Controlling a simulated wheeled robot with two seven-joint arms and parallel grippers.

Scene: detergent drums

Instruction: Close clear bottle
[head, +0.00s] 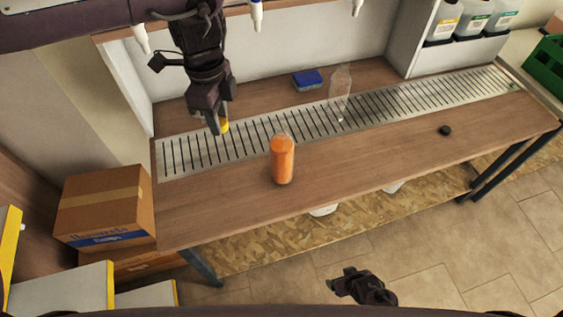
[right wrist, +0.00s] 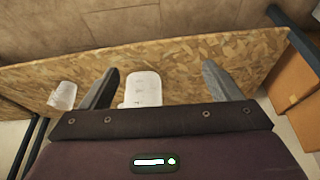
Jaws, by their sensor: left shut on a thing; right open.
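The clear bottle (head: 340,90) stands upright on the slotted metal strip of the bench, towards the back. A small black cap (head: 445,131) lies on the wood to its right. An orange bottle (head: 282,160) stands on the wood in front of the strip. My left gripper (head: 221,124) is above the left part of the strip, shut on a small yellow thing (head: 225,126) that looks like a cap, mostly hidden by the fingers. My right gripper (head: 347,284) is low in front of the bench; in the right wrist view it is open and empty.
A blue sponge (head: 308,78) lies behind the strip. White containers (right wrist: 143,88) stand on the chipboard shelf (right wrist: 190,62) below the bench top. A cardboard box (head: 105,205) is at the left, and a green crate (head: 545,68) at the right. The right front of the bench is mostly clear.

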